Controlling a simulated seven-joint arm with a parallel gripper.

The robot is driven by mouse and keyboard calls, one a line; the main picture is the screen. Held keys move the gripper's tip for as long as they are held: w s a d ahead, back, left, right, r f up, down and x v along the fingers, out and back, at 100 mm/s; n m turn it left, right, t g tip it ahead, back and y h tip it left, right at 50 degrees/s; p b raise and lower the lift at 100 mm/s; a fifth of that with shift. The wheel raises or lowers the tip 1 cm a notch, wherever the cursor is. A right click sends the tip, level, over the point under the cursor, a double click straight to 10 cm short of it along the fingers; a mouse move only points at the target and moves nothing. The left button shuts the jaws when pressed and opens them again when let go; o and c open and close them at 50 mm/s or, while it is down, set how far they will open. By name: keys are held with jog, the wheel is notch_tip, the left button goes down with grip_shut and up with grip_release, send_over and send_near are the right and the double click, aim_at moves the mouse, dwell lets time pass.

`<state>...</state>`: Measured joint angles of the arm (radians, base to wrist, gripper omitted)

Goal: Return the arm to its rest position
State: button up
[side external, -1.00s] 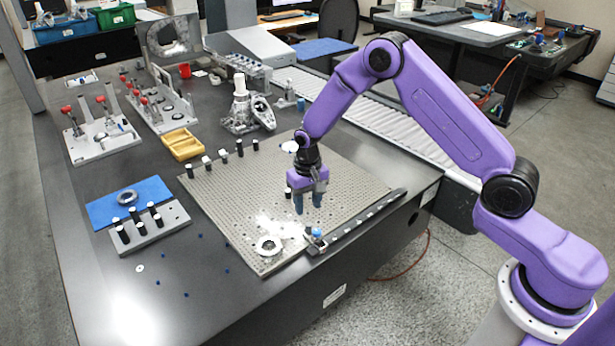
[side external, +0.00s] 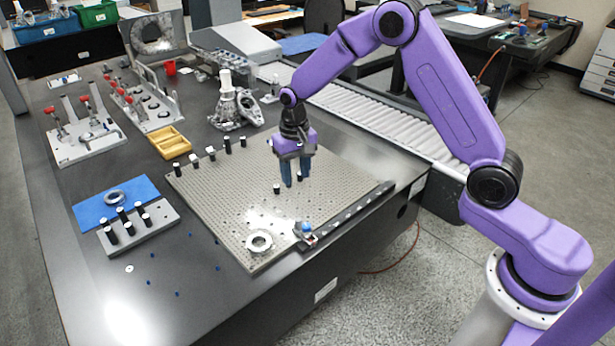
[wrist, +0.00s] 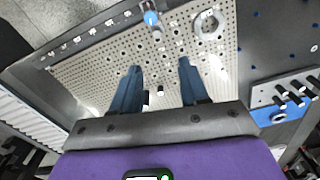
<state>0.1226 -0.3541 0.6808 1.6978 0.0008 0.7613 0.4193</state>
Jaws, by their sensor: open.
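My gripper (side external: 296,184) hangs above the perforated plate (side external: 225,215), pointing down. Its two blue fingers are apart and nothing is between them. In the wrist view my gripper (wrist: 160,75) also shows open, with the perforated plate (wrist: 115,60) below it. The gap between the fingertips and the plate is hard to judge.
A metal ring (side external: 259,242) lies at the plate's front corner, near a blue-topped piece (side external: 306,229) on the dark rail (side external: 350,211). A post rack (side external: 138,229), blue mat (side external: 90,213), yellow tray (side external: 169,141) and metal castings stand left and behind. A roller conveyor (side external: 375,121) runs behind.

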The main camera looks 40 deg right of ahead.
jog(key=s+a+r+n, duration=0.2)
jog(key=s+r+n, duration=0.15)
jog(key=s, duration=0.45)
jog(key=s+a+r+n, duration=0.25)
jog(key=s+r, duration=0.25)
jog(key=s, duration=0.3)
jog(key=s+d+r+n, duration=0.1)
jog(key=s+d+n, duration=0.2)
jog(key=s, duration=0.7)
jog(key=s+d+r+n, duration=0.2)
jog(key=s+d+n, duration=0.2)
jog(key=s, duration=0.6)
jog(key=shift+s+n, duration=0.4)
jog(key=shift+n, duration=0.5)
